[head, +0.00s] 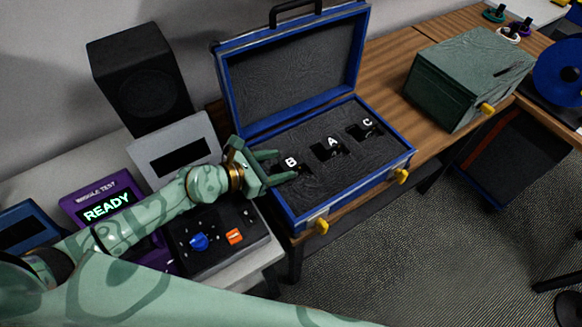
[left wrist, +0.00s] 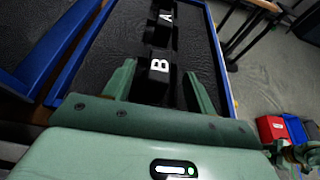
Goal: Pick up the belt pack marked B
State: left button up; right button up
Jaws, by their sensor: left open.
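The belt pack marked B (left wrist: 157,76) is a small black block with a white letter, set in the dark foam of the blue case (head: 353,190). In the head view the letter B of this pack (head: 291,162) shows just beyond my left gripper (head: 280,165). My left gripper is open, and in the left wrist view its two fingers (left wrist: 158,88) stand on either side of pack B. I cannot tell whether they touch it. The packs marked A (head: 328,148) and C (head: 365,128) sit in the same foam.
The case's open lid (head: 295,75) rises behind the foam. A dark green box (head: 465,75) stands on the wooden table to the right. A black control box (head: 215,238), a purple "READY" tester (head: 105,205) and a black speaker (head: 140,75) are to the left.

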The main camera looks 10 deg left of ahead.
aim_at(292, 162)
pick_arm(q)
jog(key=x, duration=0.3)
jog(key=shift+w+d+f+b, duration=0.2)
jog(key=shift+w+d+b, duration=0.05)
jog(key=shift+b, duration=0.05)
jog(key=c, duration=1.2)
jog(key=shift+o, duration=0.2)
